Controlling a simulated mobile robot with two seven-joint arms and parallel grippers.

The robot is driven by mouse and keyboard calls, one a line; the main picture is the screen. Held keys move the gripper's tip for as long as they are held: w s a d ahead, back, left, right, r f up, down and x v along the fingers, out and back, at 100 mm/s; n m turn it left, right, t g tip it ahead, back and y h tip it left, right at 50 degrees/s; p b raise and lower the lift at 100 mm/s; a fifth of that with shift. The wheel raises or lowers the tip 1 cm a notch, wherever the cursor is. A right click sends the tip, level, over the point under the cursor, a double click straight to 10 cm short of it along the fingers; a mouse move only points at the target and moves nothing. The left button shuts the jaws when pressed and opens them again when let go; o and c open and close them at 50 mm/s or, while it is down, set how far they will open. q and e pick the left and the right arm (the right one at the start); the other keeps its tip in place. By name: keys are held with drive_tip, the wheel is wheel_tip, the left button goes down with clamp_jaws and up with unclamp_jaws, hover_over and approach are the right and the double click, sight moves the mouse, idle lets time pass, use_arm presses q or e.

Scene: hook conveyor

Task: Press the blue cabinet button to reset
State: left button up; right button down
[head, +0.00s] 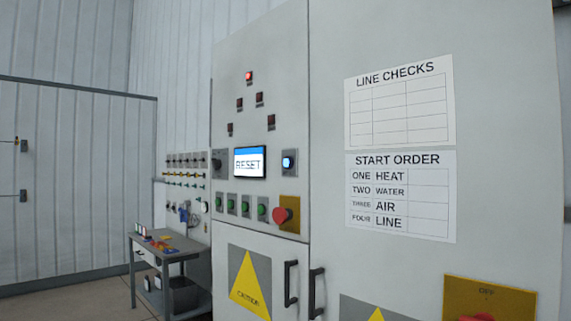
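The blue button (288,162) is lit on a dark square plate on the front of the grey cabinet (270,40). It sits just right of a small screen (250,163) that reads "RESET" under a blue band. Neither of my grippers shows in the head view.
Several green buttons (246,206) and a red mushroom button (281,215) on a yellow plate sit below the screen. One indicator lamp (249,76) glows red above dark ones. Door handles (291,283) stick out below. A workbench (165,247) stands at left.

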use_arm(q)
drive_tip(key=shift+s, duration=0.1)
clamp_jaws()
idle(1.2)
